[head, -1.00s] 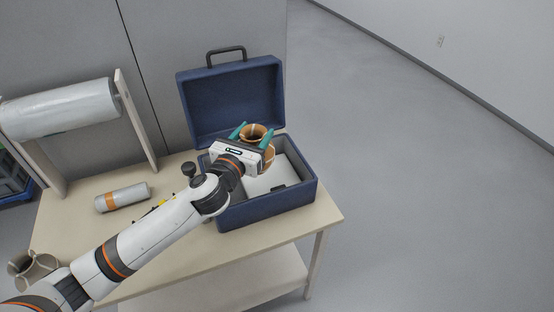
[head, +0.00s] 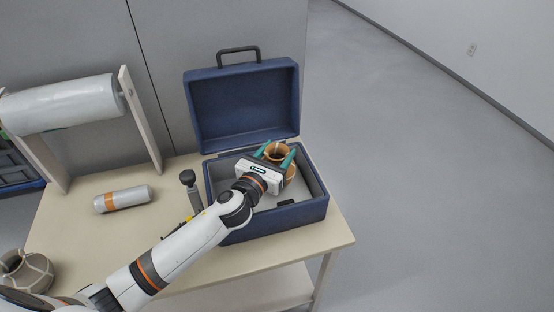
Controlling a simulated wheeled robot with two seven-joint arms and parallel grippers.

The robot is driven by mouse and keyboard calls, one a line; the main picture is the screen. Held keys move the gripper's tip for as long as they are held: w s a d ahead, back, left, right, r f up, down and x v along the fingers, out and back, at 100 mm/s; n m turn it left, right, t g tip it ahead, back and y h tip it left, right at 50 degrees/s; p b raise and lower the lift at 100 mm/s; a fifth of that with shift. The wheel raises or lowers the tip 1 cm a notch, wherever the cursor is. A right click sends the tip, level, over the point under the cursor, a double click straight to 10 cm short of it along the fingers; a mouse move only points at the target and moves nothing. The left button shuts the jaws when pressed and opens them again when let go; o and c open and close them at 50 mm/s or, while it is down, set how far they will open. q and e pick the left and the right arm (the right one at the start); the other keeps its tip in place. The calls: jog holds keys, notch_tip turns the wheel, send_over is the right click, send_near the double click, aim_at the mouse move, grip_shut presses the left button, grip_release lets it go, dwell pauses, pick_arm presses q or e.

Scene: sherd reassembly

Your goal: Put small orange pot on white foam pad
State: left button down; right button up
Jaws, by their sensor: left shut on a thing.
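The small orange pot (head: 276,152) is between the teal fingers of my left gripper (head: 276,153), which is shut on it. The pot looks upright, with its dark mouth facing up. Gripper and pot are over or inside the open blue case (head: 280,220). The white foam pad (head: 268,202) appears as the pale floor of the case, partly hidden by the gripper. I cannot tell whether the pot touches it. My right gripper is not in view.
The case's lid (head: 243,106) stands open at the back. A grey cylinder with an orange band (head: 122,198) lies on the table (head: 95,245). A dark-knobbed tool (head: 189,182) stands left of the case. A banded pot (head: 26,271) is at the lower left. A wrap roll (head: 65,103) hangs behind.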

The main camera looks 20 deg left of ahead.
pick_arm(q)
jog(key=shift+f, duration=0.65)
jog(key=shift+r, duration=0.1)
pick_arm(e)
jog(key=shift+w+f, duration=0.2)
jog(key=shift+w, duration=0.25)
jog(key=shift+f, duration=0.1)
pick_arm(q)
jog(key=shift+c, duration=2.4)
grip_release()
jog(key=shift+f, duration=0.2)
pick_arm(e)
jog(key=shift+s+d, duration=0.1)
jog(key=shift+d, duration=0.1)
pick_arm(q)
jog(key=shift+s+r, duration=0.1)
jog(key=s+a+b, duration=0.1)
jog(key=s+a, duration=0.1)
jog(key=s, duration=0.9)
jog(key=shift+s+a, duration=0.15)
jog(key=shift+s, duration=0.2)
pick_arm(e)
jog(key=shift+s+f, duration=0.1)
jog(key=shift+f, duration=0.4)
